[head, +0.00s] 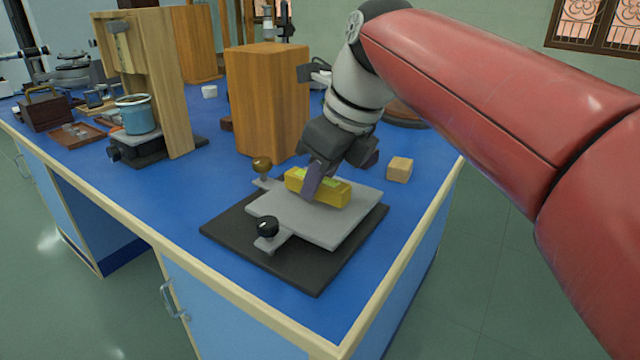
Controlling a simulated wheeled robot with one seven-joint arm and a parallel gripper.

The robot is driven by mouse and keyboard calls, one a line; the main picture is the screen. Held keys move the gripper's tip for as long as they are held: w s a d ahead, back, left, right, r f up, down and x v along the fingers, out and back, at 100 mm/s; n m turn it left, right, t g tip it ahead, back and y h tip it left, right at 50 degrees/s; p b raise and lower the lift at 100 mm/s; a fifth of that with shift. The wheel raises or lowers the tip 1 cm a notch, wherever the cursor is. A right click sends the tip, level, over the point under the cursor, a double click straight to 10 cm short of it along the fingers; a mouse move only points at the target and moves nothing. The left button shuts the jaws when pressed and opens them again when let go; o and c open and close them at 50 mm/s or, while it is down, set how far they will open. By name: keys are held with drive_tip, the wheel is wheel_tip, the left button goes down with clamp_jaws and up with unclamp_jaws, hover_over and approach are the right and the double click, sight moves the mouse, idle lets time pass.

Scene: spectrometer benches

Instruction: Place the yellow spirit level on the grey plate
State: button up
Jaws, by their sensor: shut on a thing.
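The yellow spirit level (333,193) is a small block with a green vial on top. It is at the grey plate (309,232), over its back part. Whether it touches the plate or hangs just above it, I cannot tell. My gripper (312,190) points down and is shut on the spirit level, one finger showing in front of its near side. The other finger is hidden. The grey plate is flat and sits on a dark base (300,276), with a black knob (268,227) at its front and a brass knob (262,166) at its back left.
A small wooden block (399,169) lies right of the plate. A tall wooden box (267,100) stands behind it. A blue pot (135,114) and a wooden stand (160,80) are at the left. The blue bench top is clear left of the dark base.

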drive_tip(key=shift+f, duration=0.25)
